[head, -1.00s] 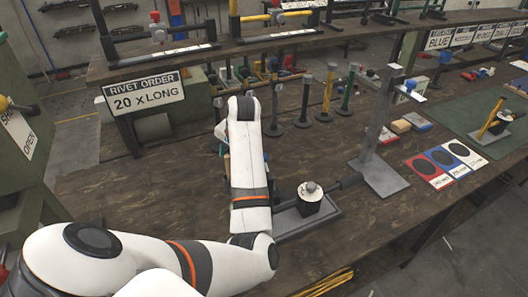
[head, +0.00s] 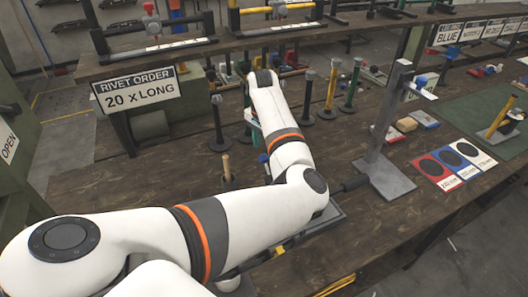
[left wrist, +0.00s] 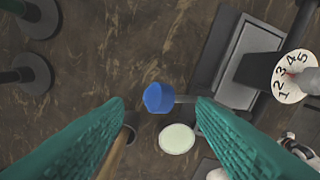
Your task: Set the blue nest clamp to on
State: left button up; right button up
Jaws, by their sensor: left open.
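A blue knob (left wrist: 158,97) sits on a short grey lever in the left wrist view, between my fingers and in line with their tips. I take it for the handle of the blue nest clamp. In the head view a bit of blue (head: 263,157) shows beside my forearm. My left gripper (left wrist: 160,104) is open, with a teal finger on each side of the knob and visible gaps. I cannot tell whether its tips are at the knob's height. In the head view my arm hides most of the gripper and fixture. My right gripper is not in view.
A numbered white dial (left wrist: 294,76) and a grey tray (left wrist: 240,65) lie right of the knob. A pale disc (left wrist: 177,138) is just below it, and a wooden handle (left wrist: 118,150) is by the left finger. Several posts (head: 330,95) and a tall grey stand (head: 385,150) surround the area.

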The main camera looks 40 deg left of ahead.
aim_at(264, 155)
pick_arm(q)
jog(key=shift+f, duration=2.05)
jog(key=shift+c, duration=0.5)
